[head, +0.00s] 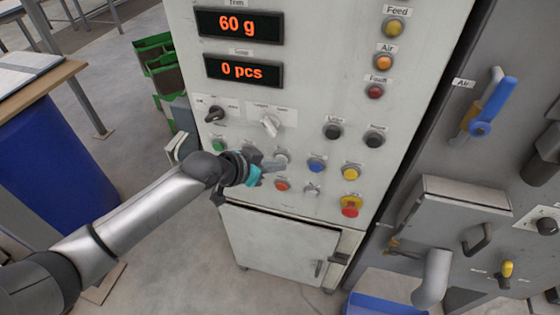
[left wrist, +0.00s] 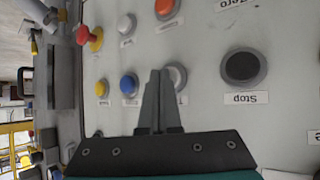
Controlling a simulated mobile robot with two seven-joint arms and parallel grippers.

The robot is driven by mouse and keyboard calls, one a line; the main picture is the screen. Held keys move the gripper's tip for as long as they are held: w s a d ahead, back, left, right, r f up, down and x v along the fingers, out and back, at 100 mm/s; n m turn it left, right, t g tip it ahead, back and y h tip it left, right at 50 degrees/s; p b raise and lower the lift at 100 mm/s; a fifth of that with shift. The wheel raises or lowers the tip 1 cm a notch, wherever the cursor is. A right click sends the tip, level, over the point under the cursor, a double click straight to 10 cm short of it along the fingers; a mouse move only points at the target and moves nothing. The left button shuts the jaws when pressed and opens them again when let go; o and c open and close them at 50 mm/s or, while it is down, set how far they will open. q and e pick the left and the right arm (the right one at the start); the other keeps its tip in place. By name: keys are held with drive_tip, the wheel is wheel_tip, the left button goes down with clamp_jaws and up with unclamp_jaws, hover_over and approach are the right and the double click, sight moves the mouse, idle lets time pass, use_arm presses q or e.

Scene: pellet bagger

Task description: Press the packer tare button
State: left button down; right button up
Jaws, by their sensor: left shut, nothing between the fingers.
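The tare button is a white round button on the control panel, shown in the head view (head: 282,157) and, partly hidden behind my fingers, in the left wrist view (left wrist: 180,76). Its label in the left wrist view is mostly covered; only a letter like T shows, upside down. My left gripper (head: 272,166) is shut and empty, its fingertips (left wrist: 160,73) right at this button, over its edge in the wrist view. I cannot tell whether they touch it. My right gripper is not in view.
Near the fingertips are the black Stop button (left wrist: 242,67), a blue button (head: 317,165), an orange-red button (head: 282,185) and a yellow button (head: 351,171). A red emergency knob (head: 350,207) sticks out lower right. Displays (head: 241,70) read 60 g and 0 pcs.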

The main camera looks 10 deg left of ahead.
use_arm(q)
drive_tip(key=shift+s, duration=0.1)
drive_tip(key=shift+s+p, duration=0.65)
drive_tip(key=shift+p, duration=0.1)
drive_tip(key=s+p, duration=0.4)
drive_tip(key=s, duration=0.2)
drive_tip(key=shift+a, duration=0.15)
idle(0.8)
